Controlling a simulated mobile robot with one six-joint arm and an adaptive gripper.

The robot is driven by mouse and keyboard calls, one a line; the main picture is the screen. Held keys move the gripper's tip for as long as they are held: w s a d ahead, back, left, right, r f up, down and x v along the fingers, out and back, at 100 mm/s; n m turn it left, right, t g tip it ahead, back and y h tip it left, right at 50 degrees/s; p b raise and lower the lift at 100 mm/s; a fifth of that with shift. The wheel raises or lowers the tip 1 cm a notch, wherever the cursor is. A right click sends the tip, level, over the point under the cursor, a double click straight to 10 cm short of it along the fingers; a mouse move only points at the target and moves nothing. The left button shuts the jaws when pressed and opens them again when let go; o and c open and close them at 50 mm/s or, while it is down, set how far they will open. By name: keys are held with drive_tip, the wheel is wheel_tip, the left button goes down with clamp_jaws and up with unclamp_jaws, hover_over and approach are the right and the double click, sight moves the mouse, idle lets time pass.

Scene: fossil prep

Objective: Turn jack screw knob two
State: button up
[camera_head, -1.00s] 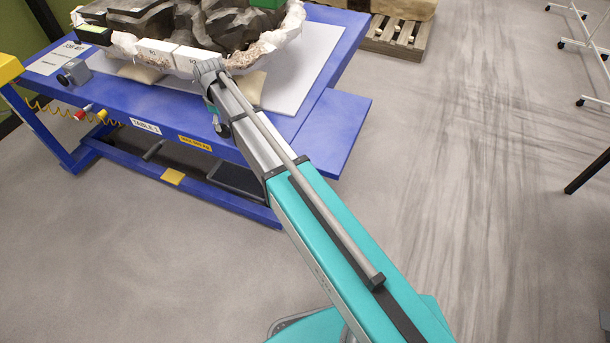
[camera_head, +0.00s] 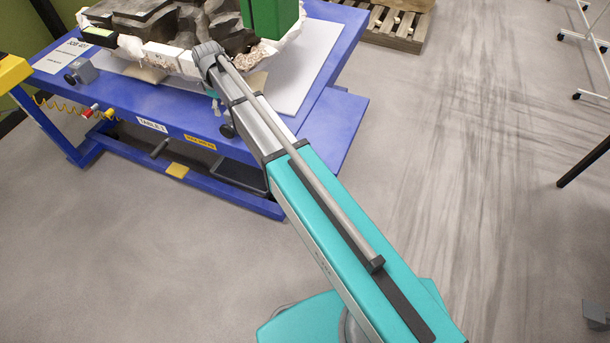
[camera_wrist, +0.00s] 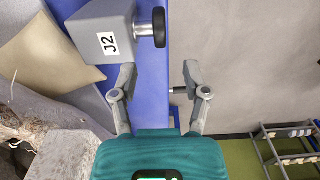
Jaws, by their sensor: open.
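In the wrist view a grey jack block (camera_wrist: 101,42) labelled J2 stands at the upper left. Its black round knob (camera_wrist: 159,27) sticks out to the right on a short metal shaft. My gripper (camera_wrist: 160,77) is open and empty, with its fingers apart. The fingertips are below the knob in the picture, one to each side of its line, and the knob is not between them. In the head view a dark knob (camera_head: 228,130) shows at the table's front edge beside my arm. My gripper is mostly hidden there behind my arm.
The blue table (camera_head: 115,95) carries a dark fossil (camera_head: 140,30) in a white jacket. Another grey jack (camera_head: 81,71) sits at the table's left. A dark green block (camera_head: 270,18) is at the top.

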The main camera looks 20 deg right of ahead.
drive_tip(key=s+d+f+m+b, duration=0.1)
drive_tip(key=s+d+f+b, duration=0.1)
drive_tip(key=s+d+b, duration=0.1)
drive_tip(key=s+d+f+m+b, duration=0.2)
drive_tip(key=s+d+f+b, duration=0.1)
drive_tip(key=s+d, duration=0.1)
drive_tip(key=s+d+f+m+b, duration=0.2)
drive_tip(key=s+d+f+b, duration=0.1)
drive_tip(key=s+d, duration=0.1)
drive_tip(key=shift+s+d+f, duration=0.1)
drive_tip(key=shift+s+d, duration=0.05)
drive_tip(key=shift+d, duration=0.25)
drive_tip(key=shift+s+d+f, duration=0.1)
drive_tip(key=shift+d, duration=0.3)
drive_tip(key=s+d+f+m+b, duration=0.4)
drive_tip(key=s+d+f+b, duration=0.4)
drive_tip(key=s, duration=0.4)
drive_tip(key=shift+d+m, duration=0.35)
drive_tip(key=shift+m, duration=0.05)
idle(2.2)
